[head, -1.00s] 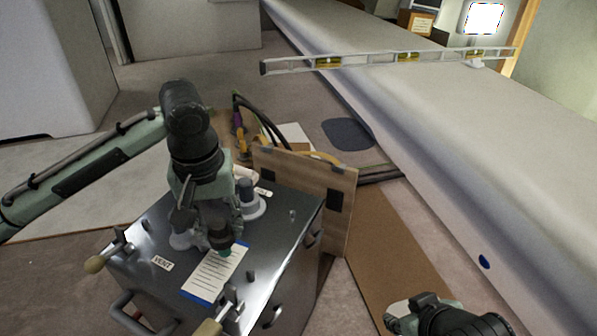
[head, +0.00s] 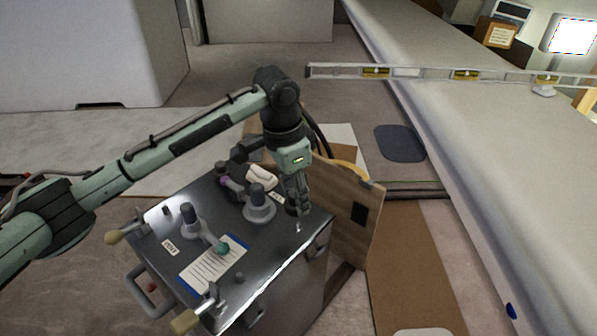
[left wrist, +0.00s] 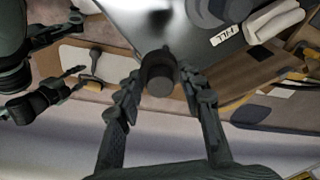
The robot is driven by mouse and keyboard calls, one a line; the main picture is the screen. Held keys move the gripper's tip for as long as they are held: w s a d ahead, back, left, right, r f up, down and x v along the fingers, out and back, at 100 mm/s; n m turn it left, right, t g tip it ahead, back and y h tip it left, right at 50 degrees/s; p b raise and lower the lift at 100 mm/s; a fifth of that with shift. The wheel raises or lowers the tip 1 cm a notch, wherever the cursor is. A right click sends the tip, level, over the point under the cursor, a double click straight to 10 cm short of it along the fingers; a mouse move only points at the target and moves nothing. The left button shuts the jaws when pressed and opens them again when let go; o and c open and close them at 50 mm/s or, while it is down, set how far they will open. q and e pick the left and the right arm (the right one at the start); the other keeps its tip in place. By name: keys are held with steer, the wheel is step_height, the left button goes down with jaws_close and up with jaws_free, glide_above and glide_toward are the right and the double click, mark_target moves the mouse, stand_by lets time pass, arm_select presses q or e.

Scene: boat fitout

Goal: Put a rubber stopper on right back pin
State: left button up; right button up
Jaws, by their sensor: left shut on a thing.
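My left gripper (head: 295,200) is shut on a dark rubber stopper (left wrist: 160,78), which sits between its fingertips in the left wrist view. It is low over the back right corner of the metal box (head: 300,262). A short upright pin (head: 298,227) stands on the box top just in front of the gripper. I cannot tell whether the stopper touches the box or a pin. Another short pin (head: 239,278) stands nearer the front.
A wooden panel (head: 362,235) stands close behind the right side.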

arm_select(q)
steer(key=m, duration=0.2)
steer(key=w+m+p, duration=0.1)
steer(key=m, duration=0.1)
steer(key=m+g+p, duration=0.1)
steer(key=m, duration=0.1)
steer(key=shift+w+d+r, duration=0.3)
steer(key=shift+f+m, duration=0.1)
steer(key=shift+m, duration=0.3)
arm_select(e)
steer(key=s+d+f+g, duration=0.1)
steer(key=s+f, duration=0.3)
steer(key=f, duration=0.1)
arm_select(q)
steer(key=shift+f, duration=0.55)
step_height(320, 180, down, 3)
steer(key=shift+r+b, duration=0.2)
steer(key=shift+b, duration=0.8)
steer(key=shift+f+b, duration=0.8)
steer(key=shift+b, duration=0.45)
arm_select(e)
steer(key=w+r+m, duration=0.1)
steer(key=w+r, duration=0.3)
steer(key=r, duration=0.8)
steer(key=shift+w+a+r+t, duration=0.15)
steer(key=shift+a+t, duration=0.1)
steer(key=shift+t, duration=0.15)
